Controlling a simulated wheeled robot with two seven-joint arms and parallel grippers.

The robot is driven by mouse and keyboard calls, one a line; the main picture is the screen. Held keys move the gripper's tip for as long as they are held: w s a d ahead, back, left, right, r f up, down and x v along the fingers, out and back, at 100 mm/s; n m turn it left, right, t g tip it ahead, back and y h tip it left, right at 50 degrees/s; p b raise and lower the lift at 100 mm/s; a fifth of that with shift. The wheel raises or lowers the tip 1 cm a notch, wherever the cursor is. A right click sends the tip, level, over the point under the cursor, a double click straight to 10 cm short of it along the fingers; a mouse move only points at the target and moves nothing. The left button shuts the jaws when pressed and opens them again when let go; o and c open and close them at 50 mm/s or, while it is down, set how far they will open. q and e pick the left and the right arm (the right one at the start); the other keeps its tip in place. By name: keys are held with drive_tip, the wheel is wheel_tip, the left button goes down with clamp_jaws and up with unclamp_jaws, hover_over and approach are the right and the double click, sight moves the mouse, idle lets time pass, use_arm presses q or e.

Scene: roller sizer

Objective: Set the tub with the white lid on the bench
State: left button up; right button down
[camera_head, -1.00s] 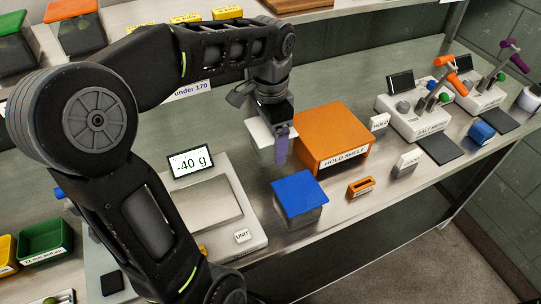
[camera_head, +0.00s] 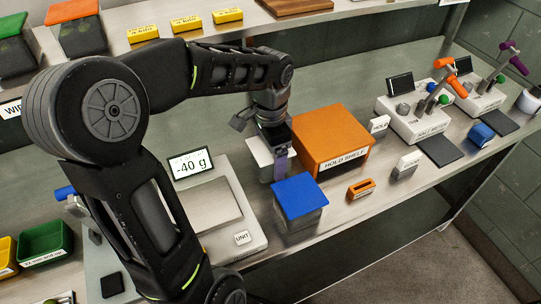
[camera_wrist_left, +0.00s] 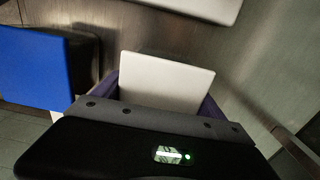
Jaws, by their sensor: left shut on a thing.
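The tub with the white lid (camera_head: 259,150) is in my left gripper (camera_head: 281,163), behind the blue-lidded tub and left of the orange hold shelf. The gripper is shut on it, with purple fingers at its sides. In the left wrist view the white lid (camera_wrist_left: 165,82) lies flat between the fingers. The tub is at or just above the bench (camera_head: 345,215); I cannot tell if its base touches. My arm and gripper hide part of it. My right gripper is not in view.
A blue-lidded tub (camera_head: 300,196) stands close in front, also in the wrist view (camera_wrist_left: 35,75). The orange hold shelf (camera_head: 330,135) is close on the right. A scale reading -40 g (camera_head: 215,203) is on the left. A small orange holder (camera_head: 361,188) sits farther right.

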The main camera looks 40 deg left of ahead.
use_arm(q)
drive_tip(key=shift+f, duration=0.1)
drive_tip(key=o, duration=1.3)
drive_tip(key=shift+r, duration=3.85)
